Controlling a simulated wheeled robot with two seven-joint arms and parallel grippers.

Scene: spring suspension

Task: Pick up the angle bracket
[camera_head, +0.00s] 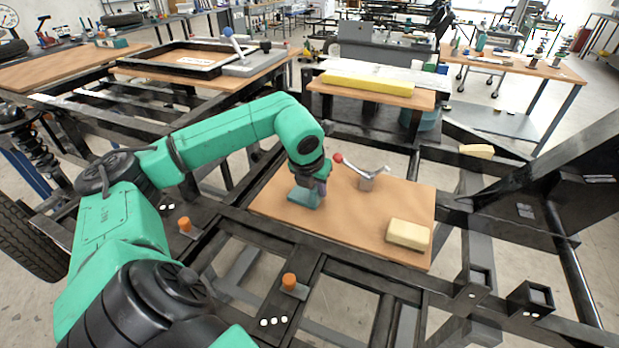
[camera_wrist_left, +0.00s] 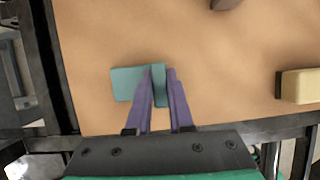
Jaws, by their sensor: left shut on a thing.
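The angle bracket is a small teal L-shaped piece (camera_head: 303,199) on the left part of the wooden board (camera_head: 345,225). In the left wrist view, its flat leg (camera_wrist_left: 126,83) extends left and its upright leg stands between the purple fingers. My left gripper (camera_head: 321,187) reaches down from above and is shut on that upright leg. In the wrist view, the fingers of the left gripper (camera_wrist_left: 164,73) partly cover the bracket. I cannot tell whether the bracket is lifted clear of the board. My right gripper is not in view.
A grey lever with a red knob (camera_head: 367,183) stands behind the bracket. A pale yellow block (camera_head: 408,234) lies at the board's right front; it also shows in the wrist view (camera_wrist_left: 301,86). Dark frame beams (camera_head: 330,248) with orange-capped posts (camera_head: 289,281) border the board.

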